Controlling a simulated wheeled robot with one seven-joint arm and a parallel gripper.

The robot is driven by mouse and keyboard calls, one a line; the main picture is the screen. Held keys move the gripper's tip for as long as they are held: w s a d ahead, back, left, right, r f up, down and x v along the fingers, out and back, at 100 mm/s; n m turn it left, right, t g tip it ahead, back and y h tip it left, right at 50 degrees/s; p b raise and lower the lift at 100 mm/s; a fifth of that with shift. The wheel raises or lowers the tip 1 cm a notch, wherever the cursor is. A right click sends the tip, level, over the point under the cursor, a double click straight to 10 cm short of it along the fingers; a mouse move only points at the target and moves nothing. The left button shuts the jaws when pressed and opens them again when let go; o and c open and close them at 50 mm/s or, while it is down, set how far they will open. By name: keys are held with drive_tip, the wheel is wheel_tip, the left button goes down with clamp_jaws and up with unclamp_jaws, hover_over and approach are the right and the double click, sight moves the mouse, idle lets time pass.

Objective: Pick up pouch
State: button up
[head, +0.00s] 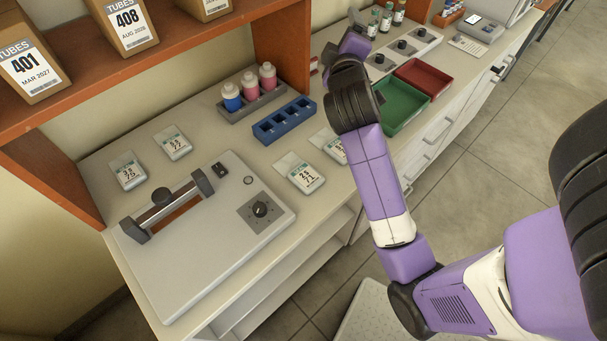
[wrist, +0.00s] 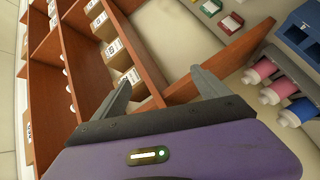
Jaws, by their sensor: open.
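Several flat pouches with white and green labels lie on the counter in the head view. Two are at the left, a front one (head: 128,171) and a back one (head: 172,143). Another pouch (head: 300,173) lies right of the grey device, and a fourth (head: 332,145) is partly hidden by my arm. In the wrist view my gripper (wrist: 161,76) is open, with nothing between its fingers. It faces the shelves, apart from the pouches. In the head view my arm's far end is by the back wall, and its fingers cannot be made out.
A grey device with a handle (head: 200,235) fills the counter's near end. A blue rack (head: 284,120) and a bottle rack (head: 250,105) stand behind the pouches. Green (head: 400,105) and red (head: 424,78) trays lie right of my arm. Shelves with boxes (head: 30,67) overhang the left.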

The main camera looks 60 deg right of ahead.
drive_tip(key=s+d+m+g, duration=0.2)
drive_tip(key=d+m+g, duration=0.1)
drive_tip(key=g, duration=0.1)
drive_tip(key=m+g+y, duration=0.1)
drive_tip(key=g+y, duration=0.3)
drive_tip(key=y, duration=1.1)
hover_over(302, 172)
drive_tip(key=f, duration=1.6)
drive_tip(key=shift+d, duration=0.3)
drive_tip(key=shift+a+f, duration=0.25)
drive_tip(key=shift+a, duration=0.05)
drive_tip(key=shift+f+p, duration=0.7)
drive_tip(key=shift+f, duration=3.05)
drive_tip(key=c, duration=1.5)
